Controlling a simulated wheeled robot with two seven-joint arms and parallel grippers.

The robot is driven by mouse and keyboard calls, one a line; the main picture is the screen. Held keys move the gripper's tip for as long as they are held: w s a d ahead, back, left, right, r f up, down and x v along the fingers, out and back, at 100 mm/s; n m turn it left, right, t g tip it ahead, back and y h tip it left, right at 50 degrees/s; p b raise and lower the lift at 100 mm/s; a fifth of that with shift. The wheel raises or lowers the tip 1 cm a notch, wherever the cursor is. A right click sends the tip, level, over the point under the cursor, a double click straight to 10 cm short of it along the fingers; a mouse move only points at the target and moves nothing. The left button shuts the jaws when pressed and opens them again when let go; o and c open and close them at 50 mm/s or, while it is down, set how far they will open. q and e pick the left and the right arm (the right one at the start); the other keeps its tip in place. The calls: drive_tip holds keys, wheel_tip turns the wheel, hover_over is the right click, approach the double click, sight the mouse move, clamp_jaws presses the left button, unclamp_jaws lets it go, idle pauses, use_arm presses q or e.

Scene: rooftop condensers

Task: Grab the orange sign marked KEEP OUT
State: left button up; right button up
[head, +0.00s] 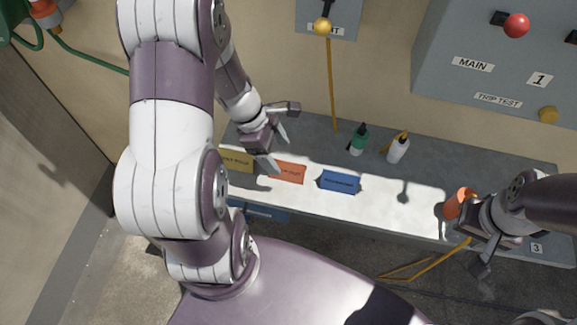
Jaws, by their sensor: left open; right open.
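The orange sign (290,173) lies on the grey shelf (400,205), between a yellow sign and a blue sign. Its lettering is too small to read fully, and its left end is partly covered by a finger of my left gripper. My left gripper (280,155) is open and empty, over or just behind the orange sign. I cannot tell whether it touches the sign. My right gripper (476,254) is open at the right, near the shelf's front edge, away from the signs.
The yellow sign (238,160) and blue sign (340,182) flank the orange one closely. A green bottle (358,141) and a white bottle (398,150) stand behind to the right. An orange object (457,205) is beside my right gripper. A grey cabinet (500,70) hangs behind.

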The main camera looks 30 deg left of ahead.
sight(283, 161)
use_arm(q)
drive_tip(key=x, duration=0.7)
drive_tip(key=shift+w+a+f+b, duration=0.15)
drive_tip(key=shift+w+f+b, duration=0.1)
drive_tip(key=shift+f+b, duration=0.05)
drive_tip(key=shift+w, duration=0.15)
drive_tip(key=c, duration=1.1)
